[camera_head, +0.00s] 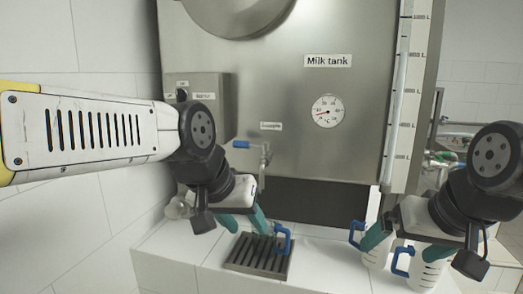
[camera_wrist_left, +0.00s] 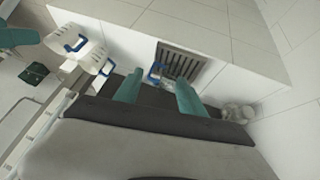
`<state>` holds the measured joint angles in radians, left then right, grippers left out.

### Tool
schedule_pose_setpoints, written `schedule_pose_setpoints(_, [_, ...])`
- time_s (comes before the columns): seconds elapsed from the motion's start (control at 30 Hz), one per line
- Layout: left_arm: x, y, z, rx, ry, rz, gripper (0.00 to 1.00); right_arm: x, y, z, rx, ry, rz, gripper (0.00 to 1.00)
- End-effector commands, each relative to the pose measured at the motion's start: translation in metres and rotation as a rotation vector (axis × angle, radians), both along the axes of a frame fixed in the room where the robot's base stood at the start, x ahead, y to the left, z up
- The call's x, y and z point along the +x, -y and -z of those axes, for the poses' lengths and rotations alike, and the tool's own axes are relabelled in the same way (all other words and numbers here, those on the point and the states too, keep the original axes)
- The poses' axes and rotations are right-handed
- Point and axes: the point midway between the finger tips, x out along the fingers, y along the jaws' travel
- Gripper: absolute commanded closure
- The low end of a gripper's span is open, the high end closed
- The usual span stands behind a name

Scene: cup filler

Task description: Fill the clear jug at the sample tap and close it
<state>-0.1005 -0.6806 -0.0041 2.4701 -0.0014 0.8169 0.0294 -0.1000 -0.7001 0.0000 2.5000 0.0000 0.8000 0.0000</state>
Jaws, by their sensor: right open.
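The clear jug, with a blue handle (camera_head: 284,240), stands at the drain grate (camera_head: 245,268) below the tank; its see-through body is hard to make out. In the left wrist view the jug (camera_wrist_left: 168,84) shows beyond and between my left fingertips. My left gripper (camera_head: 243,226) is open, its teal fingers apart and just left of the handle. The sample tap (camera_head: 264,158), with a blue lever (camera_head: 241,145), is above my left gripper on the tank front. My right gripper (camera_head: 400,248) is open, close to two white jugs. Whether the clear jug holds milk cannot be told.
The white jugs with blue handles (camera_head: 374,254) (camera_head: 428,272) stand on the white counter (camera_head: 215,262) at the right. Clear glassware (camera_head: 178,208) sits at the counter's left end, by the wall. The milk tank (camera_head: 290,80) rises behind, with a grey control box (camera_head: 212,95) on its left.

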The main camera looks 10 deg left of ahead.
Motion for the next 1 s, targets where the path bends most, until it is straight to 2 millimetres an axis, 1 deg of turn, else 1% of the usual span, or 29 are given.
schedule_pose_setpoints(0.07, [0.015,-0.004,-0.017,-0.032,-0.027,-0.057,0.53,0.000,0.000,0.000,0.000,0.000,0.000,0.02])
schedule_pose_setpoints(0.17, [0.045,-0.014,-0.048,-0.099,-0.090,-0.186,0.53,0.000,0.000,0.000,0.000,0.000,0.000,0.02])
schedule_pose_setpoints(0.2, [0.060,-0.020,-0.062,-0.130,-0.120,-0.254,0.53,0.000,0.000,0.000,0.000,0.000,0.000,0.02])
schedule_pose_setpoints(0.27, [0.083,-0.029,-0.082,-0.174,-0.169,-0.364,0.53,0.000,0.000,0.000,0.000,0.000,0.000,0.02])
schedule_pose_setpoints(0.3, [0.098,-0.035,-0.094,-0.201,-0.200,-0.437,0.53,0.000,0.000,0.000,0.000,0.000,0.000,0.02])
schedule_pose_setpoints(0.37, [0.121,-0.044,-0.110,-0.238,-0.243,-0.552,0.53,0.000,0.000,0.000,0.000,0.000,0.000,0.02])
schedule_pose_setpoints(0.4, [0.136,-0.050,-0.120,-0.262,-0.270,-0.629,0.53,0.000,0.000,0.000,0.000,0.000,0.000,0.02])
schedule_pose_setpoints(0.5, [0.171,-0.064,-0.141,-0.310,-0.331,-0.827,0.53,0.000,0.000,0.000,0.000,0.000,0.000,0.02])
schedule_pose_setpoints(0.6, [0.204,-0.076,-0.156,-0.348,-0.375,-1.026,0.53,0.000,0.000,0.000,0.000,0.000,0.000,0.02])
schedule_pose_setpoints(0.73, [0.235,-0.085,-0.168,-0.382,-0.410,-1.248,0.53,0.000,0.000,0.000,0.000,0.000,0.000,0.02])
schedule_pose_setpoints(0.83, [0.250,-0.088,-0.172,-0.397,-0.422,-1.368,0.53,0.000,0.000,0.000,0.000,0.000,0.000,0.02])
schedule_pose_setpoints(0.9, [0.256,-0.090,-0.174,-0.404,-0.424,-1.424,0.53,0.000,0.000,0.000,0.000,0.000,0.000,0.02])
schedule_pose_setpoints(1.0, [0.260,-0.091,-0.174,-0.409,-0.425,-1.463,0.53,0.000,0.000,0.000,0.000,0.000,0.000,0.02])
